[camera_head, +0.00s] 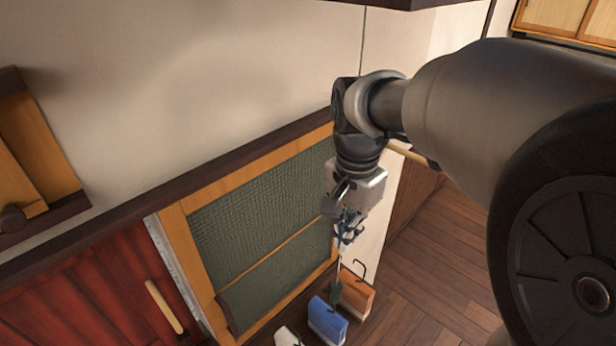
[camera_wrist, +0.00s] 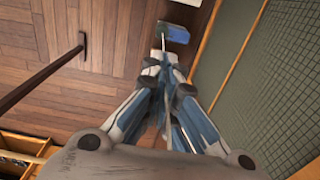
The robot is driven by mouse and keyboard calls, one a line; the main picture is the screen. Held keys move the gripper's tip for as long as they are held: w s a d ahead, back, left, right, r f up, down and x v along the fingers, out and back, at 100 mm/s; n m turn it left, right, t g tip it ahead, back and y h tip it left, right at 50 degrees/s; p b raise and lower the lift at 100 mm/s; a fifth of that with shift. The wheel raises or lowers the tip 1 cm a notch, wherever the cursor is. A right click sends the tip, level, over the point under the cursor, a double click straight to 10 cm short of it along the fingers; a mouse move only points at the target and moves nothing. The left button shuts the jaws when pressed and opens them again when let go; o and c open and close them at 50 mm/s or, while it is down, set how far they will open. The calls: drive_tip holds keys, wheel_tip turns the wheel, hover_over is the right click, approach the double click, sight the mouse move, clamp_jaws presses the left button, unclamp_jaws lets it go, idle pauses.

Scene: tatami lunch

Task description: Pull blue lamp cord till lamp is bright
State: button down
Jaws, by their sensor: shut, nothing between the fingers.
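My gripper (camera_head: 346,238) is shut and points down in front of the green-panelled wall; its blue and white fingers (camera_wrist: 162,62) show in the wrist view. A thin pale cord (camera_head: 340,264) hangs just below the fingers and ends at a dark green piece (camera_head: 336,292). In the wrist view a pale cord-like line (camera_wrist: 170,125) runs beside or behind the fingers; the fingers do not hold it. I cannot tell whether it is the blue lamp cord. No lamp is clearly recognisable.
Below my gripper stand a blue box-like object (camera_head: 327,321), an orange one (camera_head: 357,293) and a white one (camera_head: 287,337). The blue one also shows in the wrist view (camera_wrist: 173,33). Wooden floor (camera_head: 440,270) is open to the right. A red cabinet (camera_head: 90,290) stands left.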

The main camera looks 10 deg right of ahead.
wheel_tip(320, 180, down, 13)
drive_tip(key=shift+f+b, duration=0.2)
drive_tip(key=shift+b, duration=0.15)
wheel_tip(320, 180, down, 4)
drive_tip(key=b, duration=0.3)
drive_tip(key=shift+f, duration=0.15)
drive_tip(key=shift+s, duration=0.1)
wheel_tip(320, 180, up, 14)
drive_tip(key=p, duration=0.4)
hover_over(341, 286)
drive_tip(key=shift+w+d, duration=0.15)
drive_tip(key=shift+w, duration=0.25)
